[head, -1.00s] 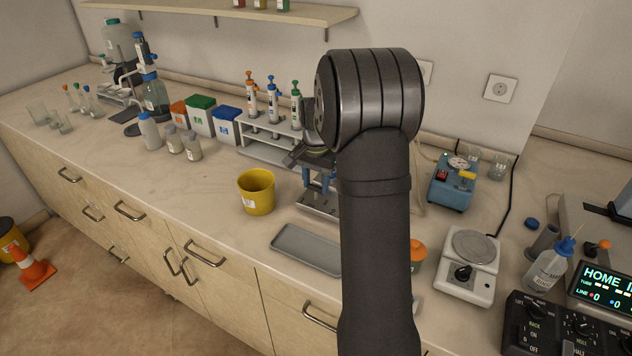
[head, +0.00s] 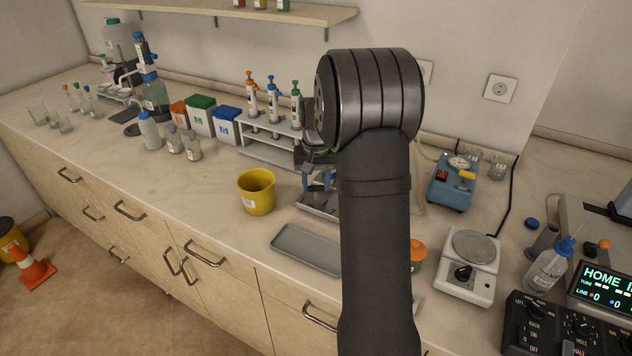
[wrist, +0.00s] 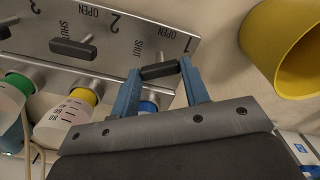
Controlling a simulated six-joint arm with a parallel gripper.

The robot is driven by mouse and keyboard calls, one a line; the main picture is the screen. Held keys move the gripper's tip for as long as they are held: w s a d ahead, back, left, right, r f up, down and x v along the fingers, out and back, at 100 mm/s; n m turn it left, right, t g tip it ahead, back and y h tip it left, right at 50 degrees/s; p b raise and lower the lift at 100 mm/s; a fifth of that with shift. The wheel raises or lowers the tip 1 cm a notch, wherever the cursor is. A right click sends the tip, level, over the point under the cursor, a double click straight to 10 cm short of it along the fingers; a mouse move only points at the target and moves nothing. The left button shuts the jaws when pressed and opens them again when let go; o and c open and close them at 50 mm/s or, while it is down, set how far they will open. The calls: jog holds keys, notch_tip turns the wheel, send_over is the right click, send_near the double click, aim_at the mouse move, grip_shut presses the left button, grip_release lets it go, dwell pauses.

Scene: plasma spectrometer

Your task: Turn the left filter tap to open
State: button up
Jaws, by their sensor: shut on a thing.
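In the wrist view, the metal tap panel (wrist: 108,52) carries dark bar handles with OPEN and SHUT labels and the numbers 1 and 2. My gripper (wrist: 160,68) has its blue fingers closed on the ends of the dark handle of tap 1 (wrist: 160,71), the one nearest the yellow tub. This handle lies at a different angle from the handle of tap 2 (wrist: 73,49). Its pointing relative to the marks is hard to read. In the head view, my gripper (head: 320,180) is at the metal stand (head: 317,204), partly hidden by my arm.
A yellow tub (head: 256,192) stands close left of the stand, and a grey tray (head: 306,248) lies in front. The pipette rack (head: 265,152) is behind. In the wrist view, a blue-capped vessel (wrist: 148,107) and a yellow-capped vessel (wrist: 72,112) sit by the panel.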

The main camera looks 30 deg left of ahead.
jog(key=n, duration=0.5)
jog(key=shift+n, duration=0.3)
jog(key=n, duration=0.5)
jog(key=shift+n, duration=0.4)
jog(key=shift+r, duration=0.1)
jog(key=o, duration=1)
notch_tip(320, 180, up, 17)
jog(key=shift+r, duration=0.2)
notch_tip(320, 180, up, 8)
send_over(316, 186)
dwell(0.8)
jog(key=shift+f, duration=0.1)
